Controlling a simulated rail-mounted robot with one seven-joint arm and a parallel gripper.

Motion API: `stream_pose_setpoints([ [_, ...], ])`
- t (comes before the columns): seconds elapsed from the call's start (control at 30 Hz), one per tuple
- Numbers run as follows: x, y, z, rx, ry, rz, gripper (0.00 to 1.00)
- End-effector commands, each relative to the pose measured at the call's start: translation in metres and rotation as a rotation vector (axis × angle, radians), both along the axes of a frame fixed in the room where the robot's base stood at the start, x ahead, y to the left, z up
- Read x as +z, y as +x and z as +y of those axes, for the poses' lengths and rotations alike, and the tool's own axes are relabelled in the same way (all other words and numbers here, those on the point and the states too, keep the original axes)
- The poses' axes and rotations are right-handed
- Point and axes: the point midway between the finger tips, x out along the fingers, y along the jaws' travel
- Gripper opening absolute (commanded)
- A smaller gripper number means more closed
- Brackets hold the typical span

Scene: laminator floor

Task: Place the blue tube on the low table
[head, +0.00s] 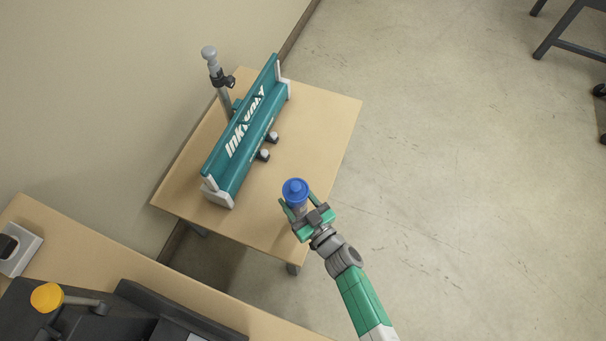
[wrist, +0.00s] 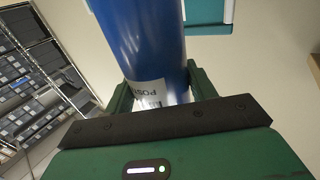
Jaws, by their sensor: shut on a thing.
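The blue tube (head: 295,190) is held upright, seen from above with its round blue cap, in the head view. My gripper (head: 297,206) is shut on it, with one green finger on each side. In the wrist view the blue tube (wrist: 150,45) stands between the fingers of my gripper (wrist: 160,95), and a white label with printing shows near its lower end. The low table (head: 325,115) has a light wood top, and the tube appears over its front right part. I cannot tell whether the tube's bottom touches the table.
A teal laminator (head: 245,130) with white end pieces, two dark knobs and a grey post stands on the table's left half. The right part of the tabletop is bare. A higher bench (head: 90,240) with black equipment and a yellow knob (head: 47,297) is at lower left.

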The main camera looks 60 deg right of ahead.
Motion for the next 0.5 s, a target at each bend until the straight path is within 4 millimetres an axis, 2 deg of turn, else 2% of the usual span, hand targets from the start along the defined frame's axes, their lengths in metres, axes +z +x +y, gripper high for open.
stream_pose_setpoints([
  [0.03,-0.002,0.004,-0.016,-0.004,-0.004,-0.003,0.19],
  [0.1,-0.004,0.009,-0.035,-0.004,-0.004,-0.005,0.19],
  [0.2,-0.006,0.013,-0.054,-0.004,-0.002,-0.004,0.19],
  [0.33,-0.006,0.016,-0.065,-0.001,-0.001,-0.003,0.19],
  [0.5,-0.01,0.016,-0.066,0.0,0.0,-0.001,0.19],
])
